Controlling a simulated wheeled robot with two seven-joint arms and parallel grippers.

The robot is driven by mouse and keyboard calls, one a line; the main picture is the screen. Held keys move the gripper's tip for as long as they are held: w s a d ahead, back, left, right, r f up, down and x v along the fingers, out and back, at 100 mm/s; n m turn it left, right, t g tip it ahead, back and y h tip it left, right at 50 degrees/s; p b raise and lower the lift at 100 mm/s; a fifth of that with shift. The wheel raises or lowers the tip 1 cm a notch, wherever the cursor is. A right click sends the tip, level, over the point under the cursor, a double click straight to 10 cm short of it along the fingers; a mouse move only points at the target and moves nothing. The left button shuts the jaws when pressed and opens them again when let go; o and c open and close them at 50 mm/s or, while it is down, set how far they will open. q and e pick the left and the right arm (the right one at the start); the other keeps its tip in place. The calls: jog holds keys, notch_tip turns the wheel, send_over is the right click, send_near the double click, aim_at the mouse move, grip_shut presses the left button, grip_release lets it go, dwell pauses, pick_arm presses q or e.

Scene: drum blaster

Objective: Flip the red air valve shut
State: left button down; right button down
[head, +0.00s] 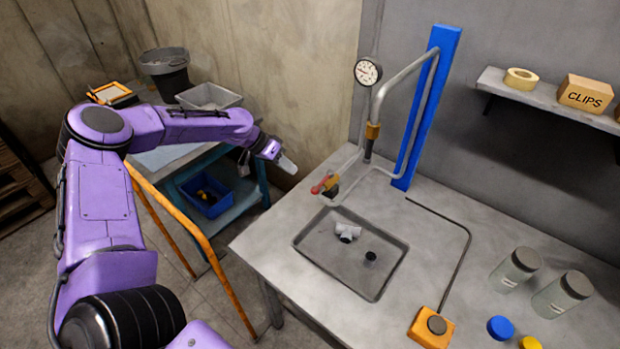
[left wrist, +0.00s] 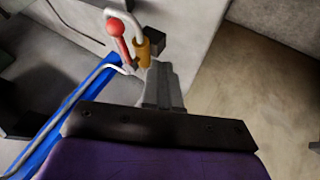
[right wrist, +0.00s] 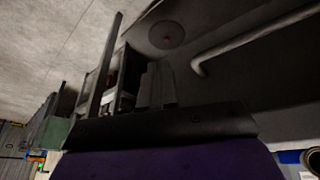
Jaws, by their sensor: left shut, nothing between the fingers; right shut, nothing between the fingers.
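The red air valve handle (head: 320,188) sits on a brass body at the back left of the grey workbench, under the pipe with the gauge. In the left wrist view the red lever (left wrist: 117,35) with its round knob stands beside the brass valve body (left wrist: 149,45), just beyond the fingertips. My left gripper (head: 288,165) is shut and empty, in the air left of the valve and apart from it in the head view; its fingers (left wrist: 162,82) show in its wrist view. My right gripper (right wrist: 155,85) is shut and empty and is not in the head view.
A shallow tray (head: 375,291) on the bench holds a white fitting (head: 347,232) and a black part. An orange button box (head: 432,328), jars and coloured caps stand to the right. A gauge (head: 367,72) and blue post (head: 428,105) rise behind. An orange rail (head: 190,230) stands left.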

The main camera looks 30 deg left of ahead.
aim_at(323, 181)
pick_arm(q)
jog(key=d+f+p, duration=0.1)
jog(key=d, duration=0.1)
jog(key=w+d+p, duration=0.1)
jog(key=d, duration=0.1)
jog(key=d+f, duration=0.1)
jog(key=d, duration=0.1)
jog(key=shift+w+d+f+p, duration=0.25)
jog(key=shift+w+f+p, duration=0.05)
jog(key=shift+f+p, duration=0.1)
jog(key=shift+w+f, duration=0.1)
